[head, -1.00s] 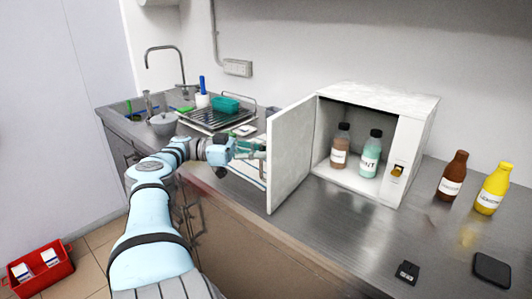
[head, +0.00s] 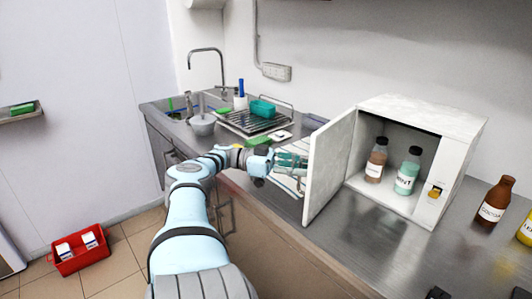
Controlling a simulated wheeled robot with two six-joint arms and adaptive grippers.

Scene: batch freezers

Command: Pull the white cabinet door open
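The white cabinet (head: 440,121) stands on the steel counter with its front open. Its white door (head: 329,165) stands wide open, swung out to the left, with its inner face in view. The door's outer face and any handle on it are hidden. My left gripper (head: 291,160) is at the outer side of the door, close to its free edge. Its fingertips are partly hidden by the door or too small to read, so I cannot tell whether they touch it.
A sink and dish rack (head: 250,121) lie left. A red crate (head: 80,256) sits on the floor.

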